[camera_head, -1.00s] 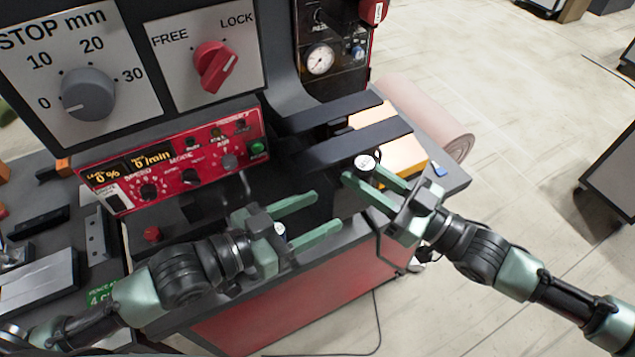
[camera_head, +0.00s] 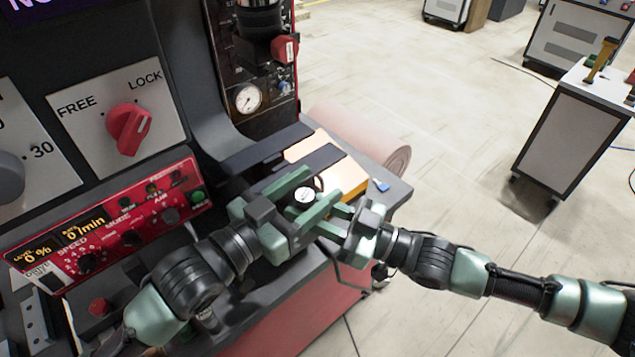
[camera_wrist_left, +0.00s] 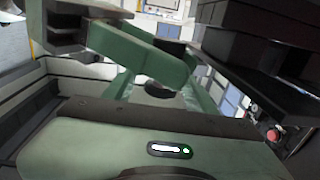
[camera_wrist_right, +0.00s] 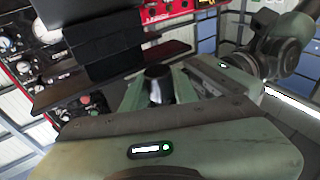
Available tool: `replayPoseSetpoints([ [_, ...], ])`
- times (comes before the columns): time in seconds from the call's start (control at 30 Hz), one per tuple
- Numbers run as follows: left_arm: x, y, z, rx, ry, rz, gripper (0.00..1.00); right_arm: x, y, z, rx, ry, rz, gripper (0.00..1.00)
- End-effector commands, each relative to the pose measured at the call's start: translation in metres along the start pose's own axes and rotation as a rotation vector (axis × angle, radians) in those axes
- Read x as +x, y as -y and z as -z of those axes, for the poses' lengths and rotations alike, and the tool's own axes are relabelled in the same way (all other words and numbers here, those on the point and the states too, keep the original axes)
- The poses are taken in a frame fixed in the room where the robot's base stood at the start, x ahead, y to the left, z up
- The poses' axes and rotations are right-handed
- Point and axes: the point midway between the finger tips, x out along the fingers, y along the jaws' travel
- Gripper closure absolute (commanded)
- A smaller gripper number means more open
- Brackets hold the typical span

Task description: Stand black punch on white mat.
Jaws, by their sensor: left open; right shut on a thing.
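The black punch (camera_head: 305,195) shows in the head view as a round pale top with a dark mark. In the right wrist view it is a short dark upright cylinder (camera_wrist_right: 158,86). My right gripper (camera_head: 313,207) is shut on it from the right. My left gripper (camera_head: 322,184) is open, its fingers on either side of the punch and overlapping the right fingers; whether they touch it I cannot tell. In the left wrist view, green fingers hide most of the punch. I cannot make out the white mat in any view.
The red control panel (camera_head: 110,220) stands at left. A white-topped cart (camera_head: 590,88) stands at the right, with open floor between.

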Motion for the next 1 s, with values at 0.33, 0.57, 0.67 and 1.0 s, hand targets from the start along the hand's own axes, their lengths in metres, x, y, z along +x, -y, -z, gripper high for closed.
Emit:
replayPoseSetpoints([
  [0.33,0.016,0.0,0.0,0.001,0.001,0.0,0.44,0.0,0.0,0.001,-0.001,-0.003,0.001,1.0],
  [0.57,0.016,0.0,0.0,0.001,0.001,-0.001,0.66,0.0,0.0,0.001,-0.001,-0.003,0.001,1.0],
  [0.67,0.016,0.0,0.0,0.001,0.001,-0.001,0.94,0.0,0.0,0.001,-0.001,-0.003,0.001,1.0],
  [1.0,0.016,-0.001,0.001,0.001,-0.002,-0.001,1.0,0.0,0.0,0.001,0.0,-0.002,0.0,0.46],
])
